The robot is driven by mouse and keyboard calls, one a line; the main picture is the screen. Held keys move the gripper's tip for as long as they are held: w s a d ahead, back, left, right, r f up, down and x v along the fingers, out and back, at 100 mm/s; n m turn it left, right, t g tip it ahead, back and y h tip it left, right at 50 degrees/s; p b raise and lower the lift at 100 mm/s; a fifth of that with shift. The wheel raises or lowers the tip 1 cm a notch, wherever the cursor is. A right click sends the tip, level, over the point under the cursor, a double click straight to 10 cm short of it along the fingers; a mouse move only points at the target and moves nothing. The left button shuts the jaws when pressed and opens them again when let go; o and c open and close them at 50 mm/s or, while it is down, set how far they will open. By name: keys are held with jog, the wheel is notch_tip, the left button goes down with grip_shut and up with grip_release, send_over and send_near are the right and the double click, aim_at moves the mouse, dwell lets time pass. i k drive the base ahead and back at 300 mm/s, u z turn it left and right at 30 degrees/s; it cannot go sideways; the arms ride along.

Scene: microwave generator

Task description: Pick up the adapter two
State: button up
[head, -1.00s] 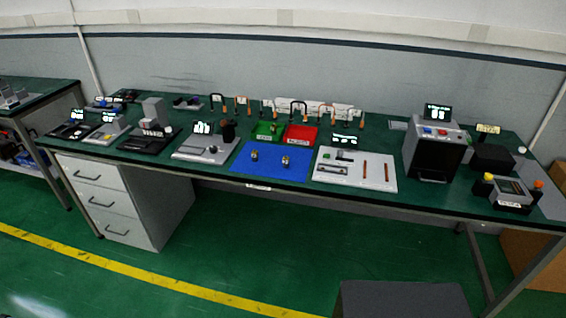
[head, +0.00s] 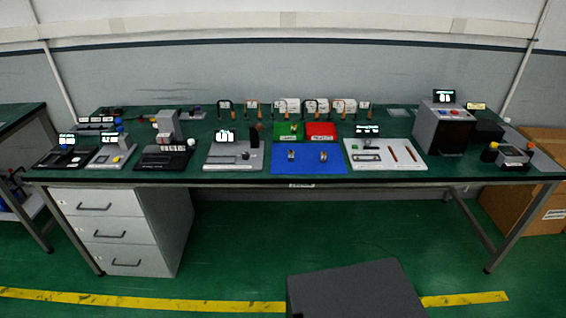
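Two small metallic pieces stand apart on a blue mat (head: 308,168) at the front middle of the green workbench. One piece (head: 291,154) is left of the mat's centre and the other piece (head: 323,156) is to the right. They look like adapters, but I cannot tell which one is adapter two. My gripper is not in view.
A green tray (head: 283,138) and a red tray (head: 321,138) sit behind the mat. A grey device (head: 238,165) with a display is to the left and a white board (head: 360,165) to the right. A drawer unit (head: 105,260) stands under the bench's left side.

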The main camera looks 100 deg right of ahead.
aim_at(324, 154)
jog(key=z, duration=0.05)
jog(key=i, duration=1.65)
jog(key=z, duration=3.8)
jog(key=i, duration=1)
